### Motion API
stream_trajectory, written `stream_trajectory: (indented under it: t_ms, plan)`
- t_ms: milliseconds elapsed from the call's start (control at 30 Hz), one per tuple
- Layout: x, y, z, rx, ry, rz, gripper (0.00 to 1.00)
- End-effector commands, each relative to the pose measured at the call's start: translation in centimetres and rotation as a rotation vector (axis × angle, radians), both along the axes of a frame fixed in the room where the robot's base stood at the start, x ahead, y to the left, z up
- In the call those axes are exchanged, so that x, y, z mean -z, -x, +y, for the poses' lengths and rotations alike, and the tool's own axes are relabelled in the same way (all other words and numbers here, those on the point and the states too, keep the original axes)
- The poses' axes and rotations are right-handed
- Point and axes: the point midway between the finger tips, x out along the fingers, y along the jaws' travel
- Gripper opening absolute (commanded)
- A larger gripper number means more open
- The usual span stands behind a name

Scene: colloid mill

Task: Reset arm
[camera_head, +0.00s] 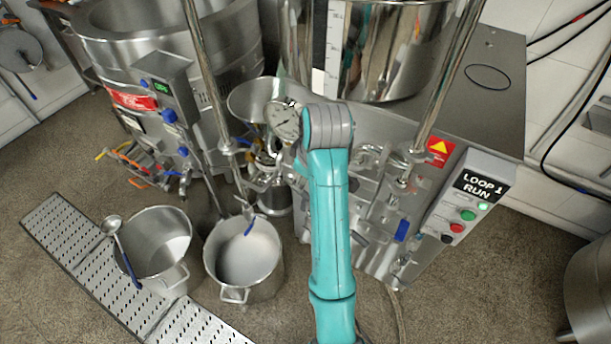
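My teal arm rises from the bottom edge through the middle of the head view and ends at a grey joint cap in front of the colloid mill (490,115). My gripper does not show; the wrist and fingers are hidden or out of the picture. I cannot tell whether it holds anything. The mill has a shiny steel vessel (385,50) on top, a round gauge (284,121) just left of my arm's joint, and a panel marked LOOP 1 RUN (478,187) with a lit green lamp.
A large steel kettle (120,40) stands back left. Floor at lower right (500,290) is clear.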

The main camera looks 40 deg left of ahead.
Motion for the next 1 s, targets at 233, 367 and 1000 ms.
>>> stream_trajectory:
  t_ms: [233, 367, 1000]
  plan:
    - [0.0, 0.0, 0.0, 0.000, 0.000, 0.000, 0.46]
    - [0.1, 0.0, 0.0, 0.000, 0.000, 0.000, 0.46]
    - [15.9, -2.1, -13.7, 0.400, -0.181, -0.080, 0.46]
